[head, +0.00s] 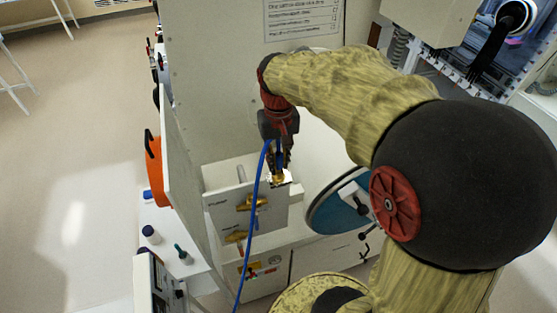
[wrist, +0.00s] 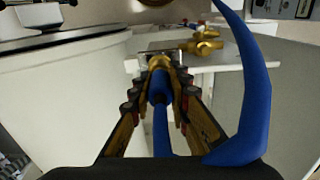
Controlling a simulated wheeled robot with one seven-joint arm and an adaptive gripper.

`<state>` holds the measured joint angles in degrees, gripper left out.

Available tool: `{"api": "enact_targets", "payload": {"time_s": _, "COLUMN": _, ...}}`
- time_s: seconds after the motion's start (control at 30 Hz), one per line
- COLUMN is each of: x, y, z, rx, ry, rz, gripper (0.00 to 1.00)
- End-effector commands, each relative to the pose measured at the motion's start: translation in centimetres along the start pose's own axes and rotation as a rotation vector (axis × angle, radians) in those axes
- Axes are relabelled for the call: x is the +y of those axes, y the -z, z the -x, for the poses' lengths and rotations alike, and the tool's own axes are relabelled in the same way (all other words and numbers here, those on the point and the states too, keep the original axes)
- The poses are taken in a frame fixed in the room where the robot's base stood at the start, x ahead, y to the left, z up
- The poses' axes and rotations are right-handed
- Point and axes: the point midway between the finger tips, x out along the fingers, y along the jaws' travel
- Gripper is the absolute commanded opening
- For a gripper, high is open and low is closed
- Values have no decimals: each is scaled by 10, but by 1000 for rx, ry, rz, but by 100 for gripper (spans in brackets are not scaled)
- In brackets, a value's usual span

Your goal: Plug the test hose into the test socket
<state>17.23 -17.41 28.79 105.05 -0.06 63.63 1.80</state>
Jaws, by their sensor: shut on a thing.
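My gripper (head: 279,158) is shut on the blue test hose (head: 256,205) near its brass end. In the wrist view the hose's blue end (wrist: 160,88) lies between the fingers of my gripper (wrist: 160,82), and brass shows just ahead of it. The test socket is at or right behind the brass (head: 279,178) at the upper right of the grey panel (head: 220,213). The hose tip is at or very close to it; I cannot tell if it is seated. The hose hangs down in a loop to the floor side.
A round door (head: 335,207) stands open at right. An orange item (head: 153,158) hangs at left. Open floor (head: 80,130) lies left.

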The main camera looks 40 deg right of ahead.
Motion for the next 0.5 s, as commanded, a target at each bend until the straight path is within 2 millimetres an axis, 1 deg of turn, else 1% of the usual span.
{"api": "enact_targets", "payload": {"time_s": 0.47, "x": 0, "y": 0, "z": -11, "rx": 0, "ry": 0, "rz": 0, "gripper": 0}}
{"api": "enact_targets", "payload": {"time_s": 0.5, "x": 0, "y": 0, "z": -11, "rx": 0, "ry": 0, "rz": 0, "gripper": 18}}
